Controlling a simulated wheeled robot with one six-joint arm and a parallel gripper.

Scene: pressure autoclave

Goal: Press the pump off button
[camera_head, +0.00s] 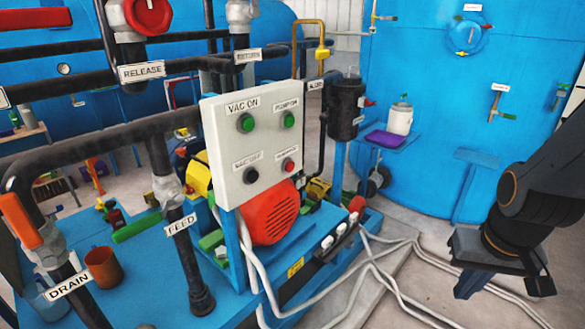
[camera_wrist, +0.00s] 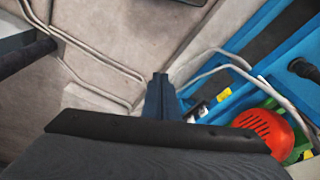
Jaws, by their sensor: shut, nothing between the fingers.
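The grey-white control panel (camera_head: 262,140) stands upright in the middle of the head view. Its lower right button, red (camera_head: 289,165), sits under a small label that I cannot read clearly. Above it is the green PUMP ON button (camera_head: 289,120). The green VAC ON button (camera_head: 246,123) is at upper left, and a dark button (camera_head: 251,175) is at lower left. My gripper (camera_head: 470,284) hangs low at the right, well apart from the panel. The wrist view shows its fingers (camera_wrist: 160,78) together and empty, pointing over the floor. The panel's buttons are not visible there.
A red motor (camera_head: 270,213) sits below the panel and also shows in the wrist view (camera_wrist: 265,130). White hoses (camera_head: 375,262) run across the floor. Dark pipes (camera_head: 90,150) fill the left. A blue tank (camera_head: 440,100) stands behind.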

